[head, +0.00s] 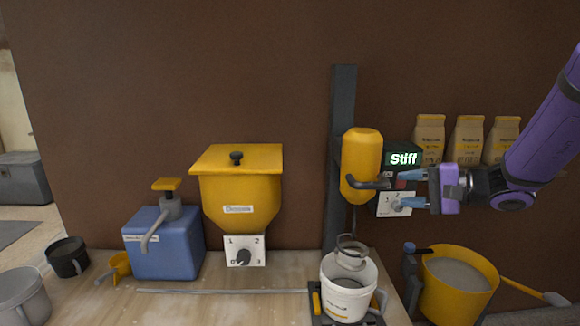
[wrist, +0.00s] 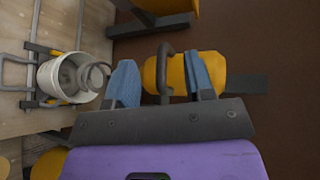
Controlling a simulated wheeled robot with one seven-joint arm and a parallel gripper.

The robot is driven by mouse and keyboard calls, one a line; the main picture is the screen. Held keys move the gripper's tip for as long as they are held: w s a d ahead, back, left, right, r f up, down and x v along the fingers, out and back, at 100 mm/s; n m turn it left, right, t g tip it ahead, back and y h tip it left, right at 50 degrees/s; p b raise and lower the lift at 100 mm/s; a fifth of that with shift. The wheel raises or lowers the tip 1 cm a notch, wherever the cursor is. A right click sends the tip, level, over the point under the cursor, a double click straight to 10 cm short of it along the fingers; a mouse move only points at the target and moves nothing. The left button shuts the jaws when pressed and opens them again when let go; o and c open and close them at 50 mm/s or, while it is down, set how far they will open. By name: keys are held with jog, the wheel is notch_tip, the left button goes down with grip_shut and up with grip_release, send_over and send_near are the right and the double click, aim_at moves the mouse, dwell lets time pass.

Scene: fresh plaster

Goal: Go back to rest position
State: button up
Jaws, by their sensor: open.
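My gripper (head: 408,188) is at the right in the head view, on the end of my purple arm. It is in front of the mixer's control box, near the dial panel (head: 391,205) and the display reading "Stiff" (head: 403,159). In the wrist view, the two blue fingers of my gripper (wrist: 163,80) are apart with nothing held between them. The yellow mixer body (wrist: 178,74) and its dark handle show beyond the fingers. Whether a finger touches the panel cannot be told.
A white bucket (head: 348,297) with a ring-shaped tool stands below the mixer (head: 361,160). A yellow hopper (head: 238,190) and blue pump tank (head: 163,243) stand left. A yellow tub (head: 455,285) is low right. Several bags (head: 467,140) line a shelf behind my arm.

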jog(key=s+a+r+n+g+h, duration=0.2)
jog(key=s+n+g, duration=0.1)
jog(key=s, duration=0.5)
jog(key=s+a+r+n+g+h, duration=0.2)
jog(key=s+n+g+h, duration=0.1)
jog(key=s, duration=0.5)
jog(key=s+d+r+n+t+h, duration=0.1)
jog(key=s+d+r+t+h, duration=0.1)
jog(key=s+d+h, duration=0.5)
jog(key=shift+s+r+n+t+h, duration=0.4)
jog(key=shift+s+t, duration=0.2)
jog(key=shift+s, duration=0.55)
